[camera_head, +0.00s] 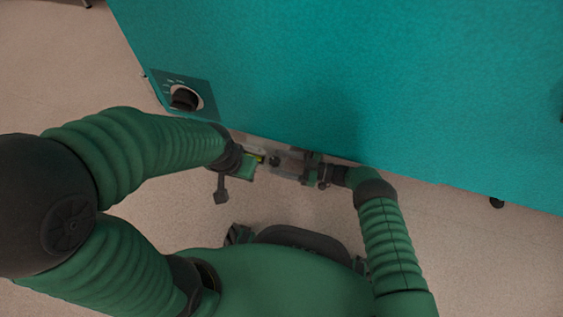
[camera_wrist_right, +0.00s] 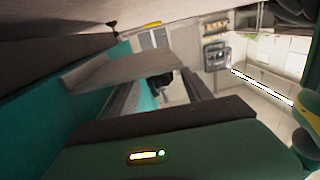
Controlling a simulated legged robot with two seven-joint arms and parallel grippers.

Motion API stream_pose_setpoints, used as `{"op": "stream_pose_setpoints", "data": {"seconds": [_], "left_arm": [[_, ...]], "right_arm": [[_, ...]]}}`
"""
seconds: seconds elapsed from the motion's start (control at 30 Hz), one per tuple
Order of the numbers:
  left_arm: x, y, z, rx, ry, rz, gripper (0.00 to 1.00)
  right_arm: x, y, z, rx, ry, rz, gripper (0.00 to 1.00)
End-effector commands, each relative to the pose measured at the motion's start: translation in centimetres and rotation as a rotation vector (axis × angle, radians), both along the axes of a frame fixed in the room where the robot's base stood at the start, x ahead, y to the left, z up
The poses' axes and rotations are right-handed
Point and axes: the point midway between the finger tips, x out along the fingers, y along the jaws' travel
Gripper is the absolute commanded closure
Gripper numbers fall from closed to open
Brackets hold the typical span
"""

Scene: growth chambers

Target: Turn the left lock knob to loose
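A black knob (camera_head: 184,99) with a pale ring and tick marks sits on a dark teal panel at the left end of the big teal cabinet front in the head view. Its exact setting is too small to read. My left gripper (camera_head: 250,163) is below and right of the knob, apart from it, near the cabinet's lower edge; its fingers are small and unclear. My right gripper (camera_head: 287,165) is just right of the left one, also low by the cabinet edge and away from the knob. Whether either gripper is open cannot be made out.
The teal cabinet (camera_head: 400,85) fills the upper right of the head view. The two grippers are close together. The right wrist view shows a bright room with a wall-mounted grey device (camera_wrist_right: 216,54).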

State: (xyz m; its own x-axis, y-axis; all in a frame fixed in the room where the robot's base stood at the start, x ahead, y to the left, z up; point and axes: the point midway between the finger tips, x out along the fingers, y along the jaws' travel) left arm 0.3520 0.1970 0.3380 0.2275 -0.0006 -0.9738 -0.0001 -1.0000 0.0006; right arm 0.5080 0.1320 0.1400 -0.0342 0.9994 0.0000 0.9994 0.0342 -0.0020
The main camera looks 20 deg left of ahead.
Motion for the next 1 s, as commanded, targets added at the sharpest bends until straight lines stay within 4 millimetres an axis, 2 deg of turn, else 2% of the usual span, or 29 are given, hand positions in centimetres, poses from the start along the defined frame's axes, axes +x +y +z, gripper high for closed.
{"op": "stream_pose_setpoints", "data": {"seconds": [0.23, 0.37, 0.6, 0.8, 1.0], "left_arm": [[0.0, 0.0, 0.1, 0.0, 0.0, 0.0, 0.64], [0.0, 0.0, 1.0, 0.0, 0.0, 0.0, 0.64], [0.0, 0.0, 2.9, 0.0, 0.0, 0.0, 0.64], [0.0, 0.0, 3.1, 0.0, 0.0, 0.0, 0.64], [0.0, 0.0, 2.9, 0.0, 0.0, 0.0, 0.64]], "right_arm": [[0.0, -0.2, 0.0, -0.001, -0.001, -0.001, 0.42], [0.2, -1.9, 0.3, -0.002, -0.001, -0.003, 0.42], [0.4, -8.6, 0.2, -0.002, 0.0, -0.005, 0.42], [0.5, -14.0, -0.1, -0.001, -0.001, -0.003, 0.42], [0.6, -16.6, -0.2, 0.0, 0.0, -0.001, 0.42]]}}
